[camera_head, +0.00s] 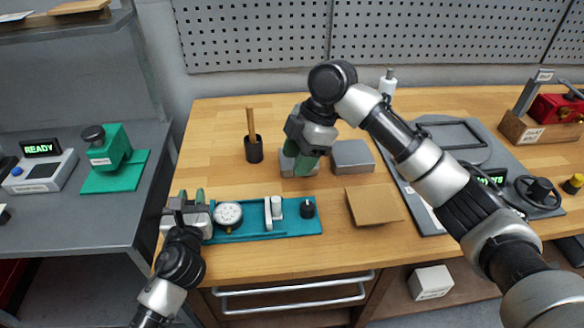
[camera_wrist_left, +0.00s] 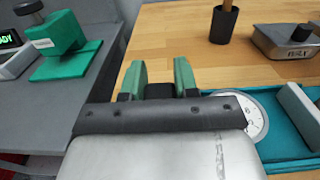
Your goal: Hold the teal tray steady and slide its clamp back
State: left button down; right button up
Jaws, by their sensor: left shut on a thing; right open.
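The teal tray (camera_head: 290,228) lies along the front edge of the wooden bench. It carries a round white dial gauge (camera_head: 228,213), an upright pale clamp piece (camera_head: 268,213) with a pale cylinder beside it, and a black knob (camera_head: 308,208). My left gripper (camera_head: 191,194) is at the tray's left end, shut on it; its wrist hides the grip point. In the left wrist view its green fingers (camera_wrist_left: 158,75) stand left of the gauge (camera_wrist_left: 255,115). My right gripper (camera_head: 308,163) points down, open, behind the tray over a grey block (camera_head: 300,168).
A grey panel (camera_head: 510,170) with knobs is at right. A green device (camera_head: 112,145) sits on the left table.

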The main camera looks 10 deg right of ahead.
pick_arm(q)
jog(key=shift+f, duration=0.15)
jog(key=c, duration=0.8)
grip_release()
